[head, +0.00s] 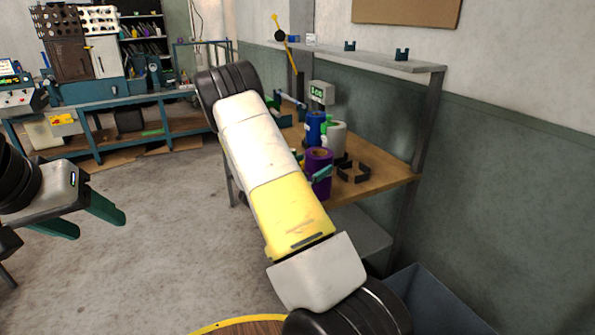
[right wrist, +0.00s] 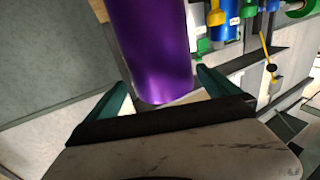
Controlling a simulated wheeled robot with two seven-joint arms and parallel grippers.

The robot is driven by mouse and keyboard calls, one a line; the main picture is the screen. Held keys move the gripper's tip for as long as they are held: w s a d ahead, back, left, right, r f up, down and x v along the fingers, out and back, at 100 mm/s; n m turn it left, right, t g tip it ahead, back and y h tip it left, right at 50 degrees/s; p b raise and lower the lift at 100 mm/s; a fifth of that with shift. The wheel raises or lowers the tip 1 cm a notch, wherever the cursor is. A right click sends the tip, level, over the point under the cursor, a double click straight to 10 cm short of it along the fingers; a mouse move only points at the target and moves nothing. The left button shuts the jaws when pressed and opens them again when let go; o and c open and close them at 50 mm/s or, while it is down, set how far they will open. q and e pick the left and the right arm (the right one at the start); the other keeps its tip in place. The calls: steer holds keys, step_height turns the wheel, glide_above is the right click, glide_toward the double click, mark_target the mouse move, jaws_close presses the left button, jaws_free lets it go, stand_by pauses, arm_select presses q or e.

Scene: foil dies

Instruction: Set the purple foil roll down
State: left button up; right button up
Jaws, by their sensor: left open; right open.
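The purple foil roll (head: 319,158) stands upright at the workbench (head: 385,184), partly hidden behind my right arm in the head view. Its base contact with the bench top is not clear. In the right wrist view the purple roll (right wrist: 152,45) fills the space between the two teal fingers of my right gripper (right wrist: 163,92). The fingers are apart, one on each side of it, with a visible gap on at least the left side. In the head view my right gripper (head: 314,168) shows only as teal pieces beside the roll. My left gripper (head: 95,217) is open and empty above the floor.
A blue roll (head: 314,127) and a pale roll (head: 337,136) stand just behind the purple one. Black angular brackets (head: 353,172) lie to its right. A display (head: 321,93) and a shelf (head: 385,63) are behind. A grey-blue bin (head: 430,298) is below right.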

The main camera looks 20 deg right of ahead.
steer(key=x, duration=0.4)
steer(key=shift+w+d+r, duration=0.2)
steer(key=shift+w+r, duration=0.1)
steer(key=shift+w, duration=0.05)
steer(key=shift+r, duration=0.1)
steer(key=c, duration=2)
